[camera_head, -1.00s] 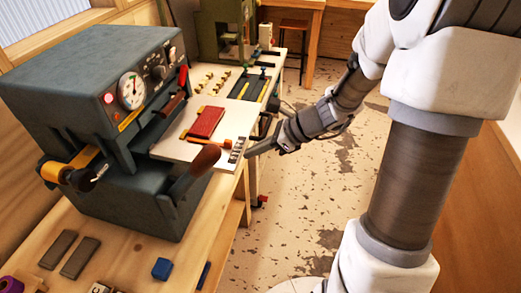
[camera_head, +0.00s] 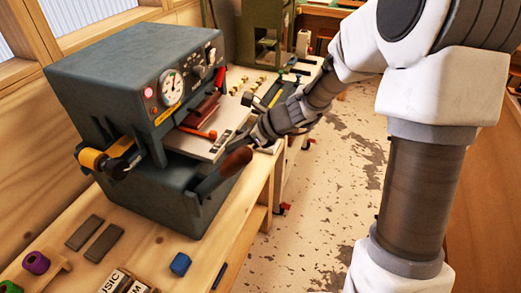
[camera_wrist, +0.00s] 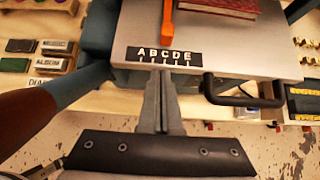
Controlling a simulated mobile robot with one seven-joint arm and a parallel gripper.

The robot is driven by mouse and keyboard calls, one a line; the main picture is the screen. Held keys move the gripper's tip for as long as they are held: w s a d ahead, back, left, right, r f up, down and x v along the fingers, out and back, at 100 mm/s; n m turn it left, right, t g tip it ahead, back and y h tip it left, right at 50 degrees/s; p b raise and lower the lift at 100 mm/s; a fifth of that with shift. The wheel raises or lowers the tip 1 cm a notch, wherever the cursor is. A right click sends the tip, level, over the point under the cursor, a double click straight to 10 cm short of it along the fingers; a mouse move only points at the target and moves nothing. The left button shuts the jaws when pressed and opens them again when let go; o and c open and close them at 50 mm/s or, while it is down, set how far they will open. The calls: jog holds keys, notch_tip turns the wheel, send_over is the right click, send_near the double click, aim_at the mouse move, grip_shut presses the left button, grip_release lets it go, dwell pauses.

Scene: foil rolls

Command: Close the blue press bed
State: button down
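The blue-grey press (camera_head: 130,90) stands on the bench at left. Its pale flat bed (camera_head: 192,144) sticks out partway, with the red book (camera_head: 203,108) partly under the press head. In the wrist view the bed (camera_wrist: 240,42) carries the book (camera_wrist: 225,6), an orange guide (camera_wrist: 167,25) and an ABCDE type strip (camera_wrist: 163,54). A black handle (camera_wrist: 243,101) projects from its front edge. My gripper (camera_head: 254,140) is at that front edge, left of the handle; its fingers (camera_wrist: 163,85) are together, empty, and appear to touch the edge below the strip.
A brown-gripped lever (camera_head: 236,161) slants out in front of the press, close to my gripper. A green machine (camera_head: 245,35) stands behind. Speckled floor is open at right.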

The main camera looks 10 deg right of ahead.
aim_at(201, 135)
jog(key=w+a, duration=0.1)
jog(key=a, duration=0.1)
jog(key=w+a, duration=0.2)
jog(key=a, duration=0.1)
jog(key=w+a+p, duration=0.1)
jog(key=a, duration=0.2)
jog(key=shift+w, duration=0.25)
jog(key=shift+r, duration=0.15)
jog(key=shift+a+r, duration=0.1)
jog(key=shift+a, duration=0.05)
